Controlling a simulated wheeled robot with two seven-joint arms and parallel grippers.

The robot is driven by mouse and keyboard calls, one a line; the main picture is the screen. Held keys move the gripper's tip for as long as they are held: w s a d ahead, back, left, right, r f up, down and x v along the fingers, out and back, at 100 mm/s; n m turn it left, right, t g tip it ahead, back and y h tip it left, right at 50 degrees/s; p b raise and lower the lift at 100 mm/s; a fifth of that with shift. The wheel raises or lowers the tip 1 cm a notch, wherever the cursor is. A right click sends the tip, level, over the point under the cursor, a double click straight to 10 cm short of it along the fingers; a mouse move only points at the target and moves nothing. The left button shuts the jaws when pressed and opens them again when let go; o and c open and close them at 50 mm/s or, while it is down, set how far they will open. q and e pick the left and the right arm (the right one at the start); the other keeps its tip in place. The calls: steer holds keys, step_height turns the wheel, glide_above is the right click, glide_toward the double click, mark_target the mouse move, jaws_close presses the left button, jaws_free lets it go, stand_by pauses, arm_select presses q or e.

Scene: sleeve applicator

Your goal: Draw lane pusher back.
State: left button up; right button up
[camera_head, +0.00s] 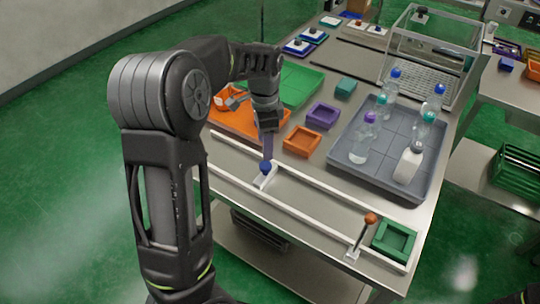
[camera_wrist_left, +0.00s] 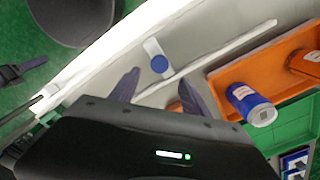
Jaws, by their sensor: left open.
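A white rail lane (camera_head: 305,213) runs along the table's near edge. In it sits a white slider with a blue knob (camera_head: 265,167); the same blue knob shows in the left wrist view (camera_wrist_left: 159,64). A second white piece with an orange-knobbed lever (camera_head: 370,219) stands at the lane's right part. I cannot tell from looks alone which is the lane pusher. My left gripper (camera_head: 267,154) points down over the blue knob. In the left wrist view its open fingers (camera_wrist_left: 159,78) are spread, with the knob just beyond and between their tips. My right gripper is not in view.
A green open box (camera_head: 394,241) sits at the lane's right end. Behind the lane are an orange tray (camera_head: 245,121) with a blue can (camera_wrist_left: 250,105), small orange (camera_head: 301,141) and purple bins (camera_head: 323,115), and a grey tray (camera_head: 340,152) of bottles.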

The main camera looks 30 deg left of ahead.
mark_target(265, 164)
arm_select(q)
steer(key=shift+s, duration=0.15)
steer(key=shift+f+p, duration=0.5)
steer(key=shift+f, duration=3.4)
jaws_close()
